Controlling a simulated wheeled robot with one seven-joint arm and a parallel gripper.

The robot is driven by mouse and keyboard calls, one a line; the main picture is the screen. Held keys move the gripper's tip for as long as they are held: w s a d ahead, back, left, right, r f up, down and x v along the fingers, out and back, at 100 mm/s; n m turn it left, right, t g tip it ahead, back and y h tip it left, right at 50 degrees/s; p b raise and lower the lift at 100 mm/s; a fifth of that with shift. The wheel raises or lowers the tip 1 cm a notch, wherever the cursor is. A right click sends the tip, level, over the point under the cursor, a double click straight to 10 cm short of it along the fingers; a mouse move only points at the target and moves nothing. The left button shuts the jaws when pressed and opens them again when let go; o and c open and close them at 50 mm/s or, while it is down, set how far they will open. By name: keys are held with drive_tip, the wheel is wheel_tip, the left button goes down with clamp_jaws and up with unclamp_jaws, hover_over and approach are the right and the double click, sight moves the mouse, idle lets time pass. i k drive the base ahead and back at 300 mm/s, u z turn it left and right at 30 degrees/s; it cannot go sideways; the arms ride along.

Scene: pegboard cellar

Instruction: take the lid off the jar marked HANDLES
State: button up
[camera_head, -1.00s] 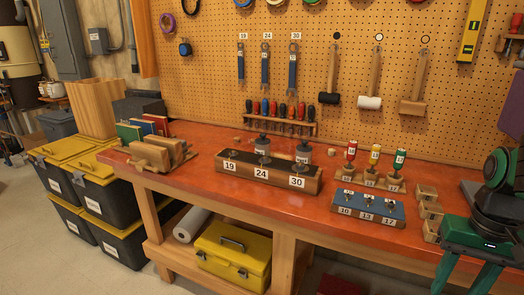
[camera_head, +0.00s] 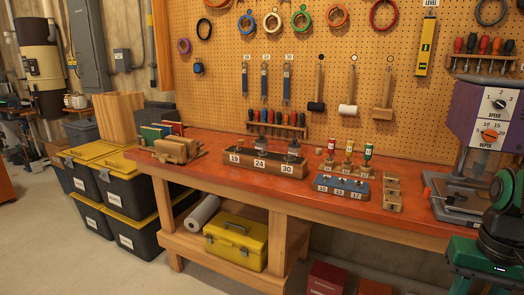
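I see no jar marked HANDLES and no jar lid in this view. My gripper (camera_head: 479,287) is at the bottom right, green with dark parts above it. Its two fingers stand apart and run off the bottom edge, so their tips are hidden. Nothing shows between the visible parts of the fingers.
An orange-red workbench (camera_head: 400,209) runs along a pegboard. It bears a block marked 19, 24, 30 (camera_head: 235,158), a blue-topped block (camera_head: 340,186) and a drill press (camera_head: 487,115). Yellow-lidded bins (camera_head: 130,232) stand left. A yellow toolbox (camera_head: 236,243) is underneath. Left foreground floor is clear.

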sight(261, 140)
drive_tip(key=u, duration=0.05)
drive_tip(key=k, duration=0.15)
drive_tip(key=u, duration=1)
drive_tip(key=i, duration=2.15)
drive_tip(key=z, duration=1.45)
